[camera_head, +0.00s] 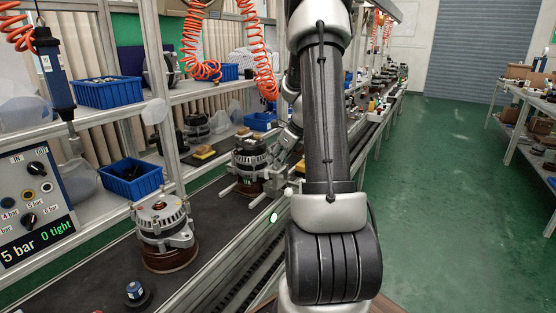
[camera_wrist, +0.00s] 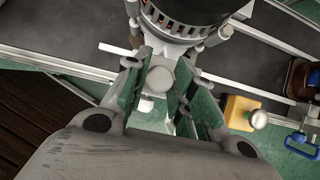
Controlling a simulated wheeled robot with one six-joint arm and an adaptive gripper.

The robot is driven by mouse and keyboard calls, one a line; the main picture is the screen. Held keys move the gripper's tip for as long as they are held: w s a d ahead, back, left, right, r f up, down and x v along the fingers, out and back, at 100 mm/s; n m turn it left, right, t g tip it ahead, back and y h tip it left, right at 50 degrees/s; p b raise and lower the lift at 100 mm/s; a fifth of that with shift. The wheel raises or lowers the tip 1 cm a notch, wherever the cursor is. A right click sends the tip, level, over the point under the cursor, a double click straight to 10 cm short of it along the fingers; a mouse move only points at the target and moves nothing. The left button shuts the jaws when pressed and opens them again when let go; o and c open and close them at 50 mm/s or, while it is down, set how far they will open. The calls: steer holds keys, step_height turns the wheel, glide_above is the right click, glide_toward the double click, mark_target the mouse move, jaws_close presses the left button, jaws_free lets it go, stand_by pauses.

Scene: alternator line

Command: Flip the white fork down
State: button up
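The white fork (camera_head: 257,201) shows in the head view as pale prongs sticking out low beside the farther alternator (camera_head: 249,157) at the conveyor edge. In the wrist view, pale bars (camera_wrist: 116,48) stand out on both sides of the alternator's base (camera_wrist: 180,22). A round white knob (camera_wrist: 160,78) is between the fingers of my gripper (camera_wrist: 163,85). The fingers are apart, one on each side of the knob; contact is not clear. In the head view my gripper (camera_head: 283,152) is beside this alternator, partly hidden by my arm.
A nearer alternator (camera_head: 162,230) stands on the belt at the left. Blue bins (camera_head: 131,178) and shelf posts line the left side. In the wrist view a yellow block (camera_wrist: 240,112) and a blue-handled part (camera_wrist: 302,146) are at the right. The green floor at the right is clear.

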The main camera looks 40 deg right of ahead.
steer(key=shift+o, duration=0.8)
steer(key=shift+w, duration=0.1)
steer(key=v, duration=1.2)
